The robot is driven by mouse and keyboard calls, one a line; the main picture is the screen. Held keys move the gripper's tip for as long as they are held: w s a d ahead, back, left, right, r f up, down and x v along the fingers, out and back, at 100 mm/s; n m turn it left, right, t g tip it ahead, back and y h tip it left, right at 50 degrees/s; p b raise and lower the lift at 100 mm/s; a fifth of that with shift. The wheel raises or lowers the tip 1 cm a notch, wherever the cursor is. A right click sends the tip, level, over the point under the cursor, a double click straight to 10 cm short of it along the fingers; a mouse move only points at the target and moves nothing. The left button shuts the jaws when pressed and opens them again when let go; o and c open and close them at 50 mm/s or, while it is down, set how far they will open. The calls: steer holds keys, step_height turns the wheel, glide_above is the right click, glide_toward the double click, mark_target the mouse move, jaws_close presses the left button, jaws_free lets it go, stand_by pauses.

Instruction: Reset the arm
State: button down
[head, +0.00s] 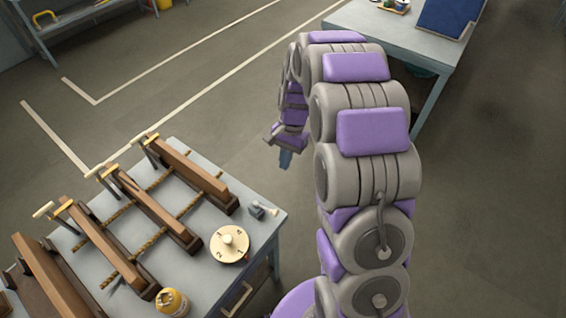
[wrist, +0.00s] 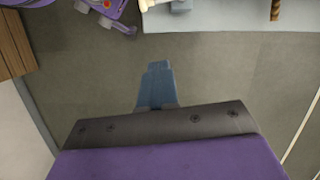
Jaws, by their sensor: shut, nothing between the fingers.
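My arm, purple and grey, rises at the right of the head view and curves over, with its end hanging down. My gripper (head: 286,159) points down over open floor, to the right of the near table and apart from it. In the wrist view my gripper (wrist: 158,68) shows as blue-grey fingers closed together with nothing between them. The floor lies beneath the fingertips.
A workbench (head: 270,222) at lower left bears wooden beams (head: 150,205), a numbered dial (head: 230,244) and a yellow canister (head: 172,301). A second table (head: 400,38) with a blue panel (head: 449,15) stands at the top right. Open floor (head: 200,100) with pale lines lies between.

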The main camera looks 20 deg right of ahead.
steer(key=shift+d, duration=0.4)
steer(key=s+a+r+n+h+b, duration=0.1)
steer(key=s+a+r+n+b, duration=0.1)
steer(key=s+r, duration=0.35)
steer(key=s+a+r+n+b, duration=0.1)
steer(key=s+r+n, duration=0.2)
steer(key=s, duration=0.6)
steer(key=s+n+h+b, duration=0.1)
steer(key=s+n, duration=0.3)
steer(key=s, duration=1.3)
steer(key=shift+s+a+f+b, duration=0.3)
steer(key=shift+s+b, duration=0.1)
steer(key=shift+b, duration=0.45)
steer(key=shift+w, duration=0.1)
